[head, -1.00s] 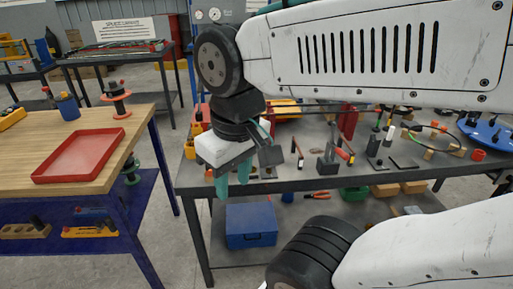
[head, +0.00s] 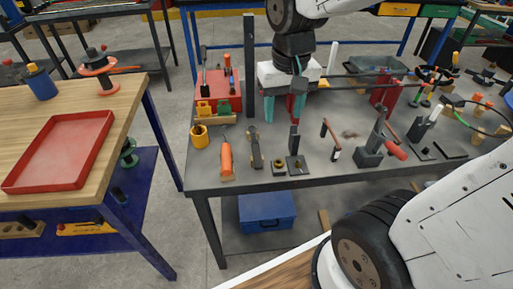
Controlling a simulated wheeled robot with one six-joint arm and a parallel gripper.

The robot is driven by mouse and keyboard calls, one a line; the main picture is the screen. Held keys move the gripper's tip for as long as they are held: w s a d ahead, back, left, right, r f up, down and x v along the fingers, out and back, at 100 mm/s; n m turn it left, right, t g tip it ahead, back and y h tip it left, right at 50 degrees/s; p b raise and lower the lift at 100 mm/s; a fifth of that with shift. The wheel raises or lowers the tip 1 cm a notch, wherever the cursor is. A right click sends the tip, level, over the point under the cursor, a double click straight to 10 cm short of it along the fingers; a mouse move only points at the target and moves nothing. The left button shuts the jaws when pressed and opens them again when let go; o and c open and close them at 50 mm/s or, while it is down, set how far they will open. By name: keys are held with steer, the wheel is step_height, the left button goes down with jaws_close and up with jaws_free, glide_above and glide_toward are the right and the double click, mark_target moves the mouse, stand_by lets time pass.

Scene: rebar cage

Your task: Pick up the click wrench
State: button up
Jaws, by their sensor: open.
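My gripper (head: 283,107) has two teal fingers pointing down, spread apart with nothing visible between them. It is over the back part of the grey workbench (head: 215,178), right of the red toolbox (head: 218,91). I cannot tell for sure which tool is the click wrench. Tools along the bench front include an orange-handled tool (head: 226,155), a dark slim tool (head: 254,148) and a tool with a reddish-brown handle (head: 331,138). The gripper is behind these and apart from them. My arm hides part of the bench's right front.
A black clamp-like tool with a red handle (head: 378,145) and several small parts are to the right. A wooden table with a red tray (head: 60,150) is at left, across a floor gap.

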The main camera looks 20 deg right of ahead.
steer(key=m, duration=0.2)
glide_above(256, 147)
steer(key=shift+g, duration=0.3)
step_height(256, 147, down, 11)
steer(key=shift+f, duration=0.15)
step_height(256, 147, down, 8)
steer(key=shift+r, duration=0.1)
steer(key=shift+c, duration=0.3)
jaws_close()
